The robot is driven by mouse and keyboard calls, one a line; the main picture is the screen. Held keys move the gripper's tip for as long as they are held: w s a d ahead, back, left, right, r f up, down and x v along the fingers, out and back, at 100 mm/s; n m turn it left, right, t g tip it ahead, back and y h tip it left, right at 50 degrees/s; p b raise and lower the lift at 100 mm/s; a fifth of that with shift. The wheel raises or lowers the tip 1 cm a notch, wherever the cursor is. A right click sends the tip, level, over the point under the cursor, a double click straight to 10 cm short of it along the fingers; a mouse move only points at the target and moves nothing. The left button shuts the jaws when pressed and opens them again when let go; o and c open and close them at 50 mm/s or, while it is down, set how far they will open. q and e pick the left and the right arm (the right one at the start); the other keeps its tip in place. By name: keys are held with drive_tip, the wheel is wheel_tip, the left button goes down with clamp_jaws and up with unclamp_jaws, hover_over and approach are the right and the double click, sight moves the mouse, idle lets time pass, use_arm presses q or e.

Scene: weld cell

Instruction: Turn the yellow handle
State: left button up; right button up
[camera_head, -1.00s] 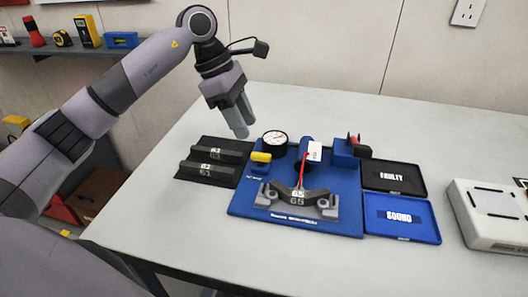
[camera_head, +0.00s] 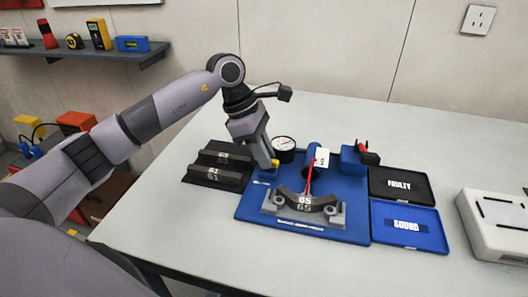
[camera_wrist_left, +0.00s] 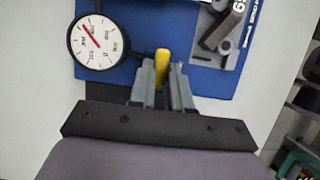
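The yellow handle (camera_head: 275,163) is on the left part of the blue fixture board (camera_head: 255,205), beside a round white dial gauge (camera_head: 284,143). My left gripper (camera_head: 268,168) reaches down over it and hides most of it in the head view. In the left wrist view the yellow handle (camera_wrist_left: 162,65) stands between the two fingers, which lie close against both its sides. The dial gauge (camera_wrist_left: 96,42) with a red needle is to its left. My right gripper is not in view.
A bent dark part marked 65 (camera_head: 305,201) sits in the fixture. Dark bars (camera_head: 215,173) lie left of the board. A black FAULTY tray (camera_head: 399,198) and a blue SOUND tray (camera_head: 407,240) are to the right. The table's front is clear.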

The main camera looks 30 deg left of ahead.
use_arm(q)
clamp_jaws()
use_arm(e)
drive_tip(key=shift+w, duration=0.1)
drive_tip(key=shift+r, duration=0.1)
